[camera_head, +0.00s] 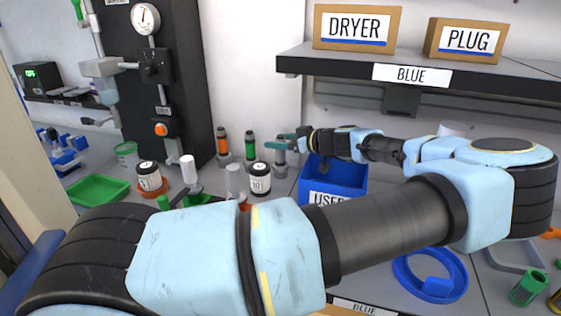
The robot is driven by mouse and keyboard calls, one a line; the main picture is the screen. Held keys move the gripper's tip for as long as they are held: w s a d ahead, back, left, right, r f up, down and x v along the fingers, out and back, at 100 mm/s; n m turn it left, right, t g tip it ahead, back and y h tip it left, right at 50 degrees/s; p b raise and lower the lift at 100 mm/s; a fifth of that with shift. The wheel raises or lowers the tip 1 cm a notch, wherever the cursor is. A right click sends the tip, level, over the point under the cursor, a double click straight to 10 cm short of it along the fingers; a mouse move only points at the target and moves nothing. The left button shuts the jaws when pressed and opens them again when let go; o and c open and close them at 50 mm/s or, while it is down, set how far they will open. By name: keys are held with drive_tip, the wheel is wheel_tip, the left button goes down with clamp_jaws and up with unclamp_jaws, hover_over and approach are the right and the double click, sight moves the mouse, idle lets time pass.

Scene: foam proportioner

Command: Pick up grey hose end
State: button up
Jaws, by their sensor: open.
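My gripper (276,141), with teal fingers, is at the upper middle, left of the blue bin. It is open. A grey upright piece (280,160), which looks like the grey hose end, stands just below the fingers, at the right end of a row. The fingers partly cover its top. I cannot tell whether they touch it or are around it. An orange-topped hose end (222,144) and a green-topped one (250,147) stand upright to its left in grey bases.
A black-capped jar (260,178) stands just in front of the row. The blue bin (345,181) is right of it, below the shelf (430,76). A black panel with a gauge (145,19) rises at left. My arm hides much of the counter.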

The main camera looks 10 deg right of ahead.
clamp_jaws()
idle(0.4)
idle(0.9)
